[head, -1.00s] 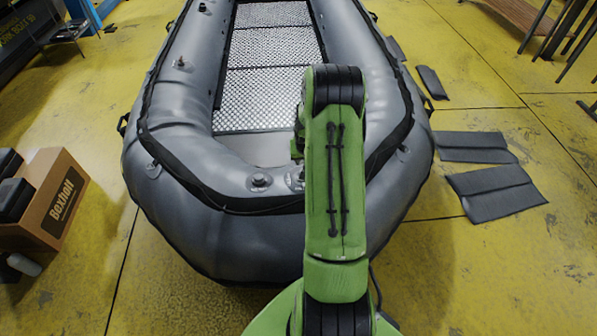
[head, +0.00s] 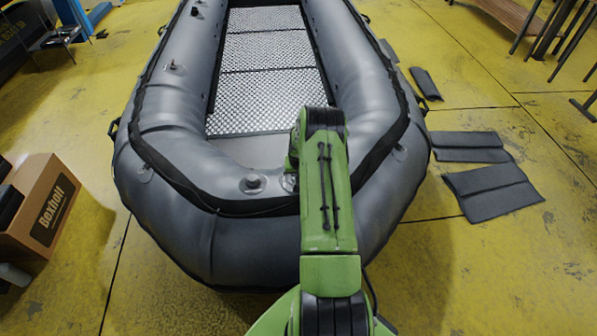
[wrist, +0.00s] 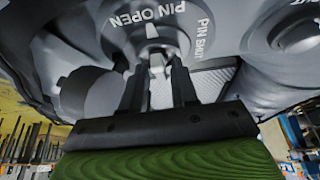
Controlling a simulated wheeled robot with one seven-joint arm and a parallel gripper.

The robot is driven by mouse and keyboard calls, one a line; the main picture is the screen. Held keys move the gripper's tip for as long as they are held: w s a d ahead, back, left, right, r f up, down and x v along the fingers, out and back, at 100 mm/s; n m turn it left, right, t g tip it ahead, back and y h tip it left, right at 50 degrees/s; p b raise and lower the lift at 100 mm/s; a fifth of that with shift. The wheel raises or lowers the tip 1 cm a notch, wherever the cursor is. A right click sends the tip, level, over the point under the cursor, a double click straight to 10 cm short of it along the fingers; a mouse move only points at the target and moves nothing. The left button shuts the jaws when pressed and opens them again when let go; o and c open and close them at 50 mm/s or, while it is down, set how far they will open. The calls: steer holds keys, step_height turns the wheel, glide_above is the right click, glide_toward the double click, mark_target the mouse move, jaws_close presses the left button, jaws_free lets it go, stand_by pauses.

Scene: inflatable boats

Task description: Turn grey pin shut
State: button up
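In the wrist view the grey pin (wrist: 157,66) stands in the middle of a round grey valve on the boat. A white pointer mark by it lines up with the words PIN OPEN (wrist: 140,17); the words PIN SHUT (wrist: 203,38) are to the right. My gripper (wrist: 158,78) has its two dark fingers on either side of the pin, with gaps seeming to show; I cannot tell whether either finger touches it. In the head view my green arm hides the gripper and the pin. The grey inflatable boat (head: 210,240) lies ahead of me.
Another round fitting (wrist: 300,36) is at the right in the wrist view. A valve (head: 253,183) shows left of my arm in the head view. A cardboard box (head: 45,208) stands at left; dark flat pads (head: 492,190) lie on the floor at right.

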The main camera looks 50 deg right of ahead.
jaws_close()
steer(key=shift+w+a+f+m+g+h+b, duration=0.15)
steer(key=shift+m+g+h+b, duration=0.25)
steer(key=shift+m+b, duration=0.5)
steer(key=m+b, duration=0.1)
steer(key=m+g+b, duration=0.1)
steer(key=m, duration=0.1)
steer(key=m+g+h+b, duration=0.1)
steer(key=m, duration=0.1)
steer(key=shift+w+b, duration=0.25)
steer(key=shift+b, duration=0.15)
steer(key=m+g+b, duration=0.1)
steer(key=m, duration=0.1)
steer(key=m+g+b, duration=0.2)
steer(key=m, duration=0.1)
steer(key=shift+w+m, duration=0.3)
steer(key=shift+w+m+g+b, duration=0.1)
steer(key=shift+m+g+b, duration=0.6)
steer(key=shift+m, duration=1.1)
